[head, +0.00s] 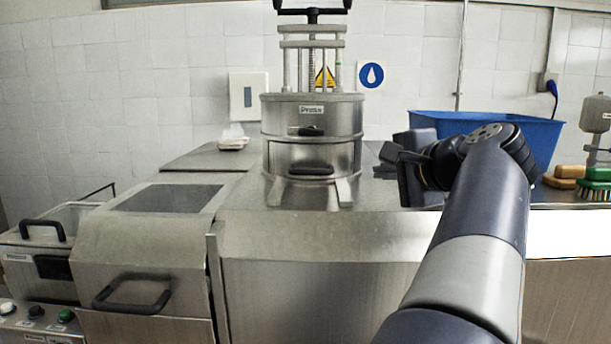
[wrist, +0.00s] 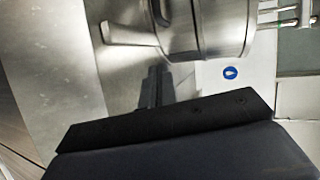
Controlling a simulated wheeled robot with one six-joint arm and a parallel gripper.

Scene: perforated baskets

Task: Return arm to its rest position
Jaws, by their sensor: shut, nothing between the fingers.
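My arm reaches up from the lower right of the head view. My gripper (head: 390,156) is in front of the counter's right part, to the right of the steel press and in front of the blue bin. In the wrist view the dark fingers of my gripper (wrist: 154,84) are together, with nothing between them. The wrist view looks at the press tilted, beyond the fingertips. No object is held.
A steel press (head: 312,135) stands on the steel counter (head: 290,236). A blue bin (head: 545,140) is behind my arm. Brushes (head: 597,183) lie at the right. A lidded steel unit (head: 150,255) stands left. The counter's front edge is close to my arm.

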